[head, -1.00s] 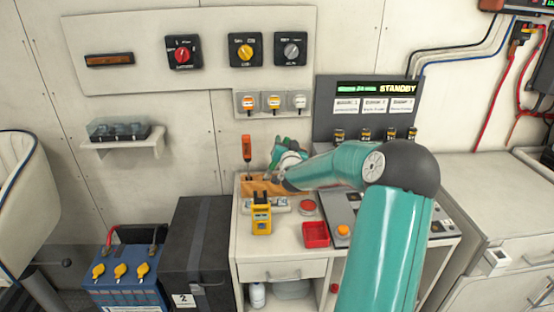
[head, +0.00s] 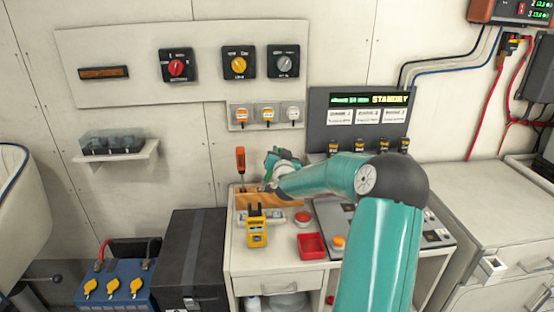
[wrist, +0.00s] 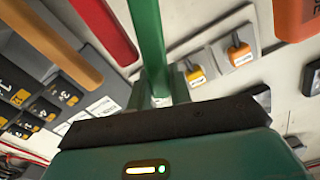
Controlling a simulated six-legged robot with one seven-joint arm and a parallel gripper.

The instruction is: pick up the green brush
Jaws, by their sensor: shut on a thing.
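The green brush (wrist: 148,40) shows in the wrist view as a straight green handle running from my gripper to the top edge. My gripper (wrist: 160,88) is shut on this handle. In the head view my gripper (head: 268,178) is just right of the orange screwdriver (head: 240,160), at the right part of the wooden rack (head: 246,200). The brush's far end is out of the wrist view. I cannot tell whether it is clear of the rack.
Close to the brush in the wrist view are a red bar (wrist: 104,28) and a tan bar (wrist: 45,38). On the bench stand a yellow meter (head: 256,230), a red tray (head: 311,246) and a red button (head: 303,218). A panel (head: 360,115) stands behind my arm.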

